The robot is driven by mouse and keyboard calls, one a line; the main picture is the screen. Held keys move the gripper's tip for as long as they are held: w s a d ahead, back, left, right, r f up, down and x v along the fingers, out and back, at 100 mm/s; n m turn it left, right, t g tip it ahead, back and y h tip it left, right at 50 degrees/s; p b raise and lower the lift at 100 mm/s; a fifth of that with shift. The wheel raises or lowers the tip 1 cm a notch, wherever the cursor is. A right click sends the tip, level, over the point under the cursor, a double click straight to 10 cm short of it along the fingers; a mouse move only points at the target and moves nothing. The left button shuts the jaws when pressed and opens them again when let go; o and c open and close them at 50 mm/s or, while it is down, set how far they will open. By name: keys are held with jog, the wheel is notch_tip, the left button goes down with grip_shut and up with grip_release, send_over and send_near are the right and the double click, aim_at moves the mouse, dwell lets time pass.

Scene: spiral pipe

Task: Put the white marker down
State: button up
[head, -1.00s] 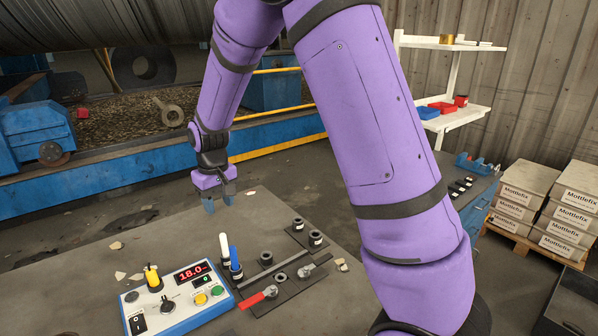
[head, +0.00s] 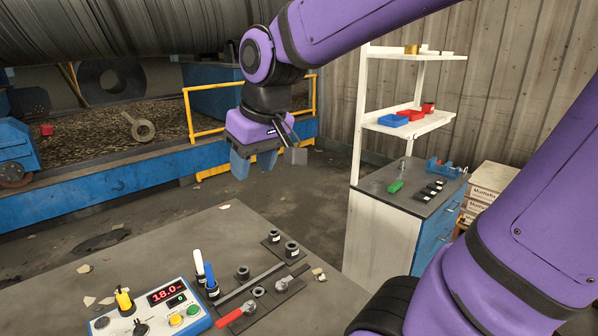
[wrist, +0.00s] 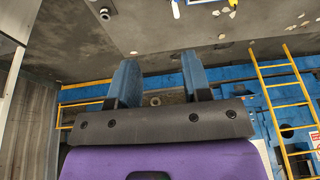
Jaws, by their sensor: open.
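The white marker (head: 198,264) stands upright in a black holder on the grey table, just left of a blue marker (head: 210,277). It also shows at the top edge of the wrist view (wrist: 175,9), partly cut off. My gripper (head: 252,170) is raised in the air beyond the markers, above and past the table's far edge. Its blue fingers are apart and nothing is between them, as the wrist view (wrist: 160,68) also shows.
A control box (head: 150,312) reading 18.0 stands left of the markers. A red-handled tool (head: 237,315), a long bar and black fittings lie to the right. A yellow rail (head: 188,125) and a cabinet (head: 385,225) with shelves stand beyond the table.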

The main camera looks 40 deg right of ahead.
jog(key=s+d+r+t, duration=0.1)
jog(key=s, duration=0.9)
jog(key=shift+s+h, duration=0.15)
jog(key=shift+h, duration=0.15)
jog(key=shift+d, duration=0.1)
dwell(0.5)
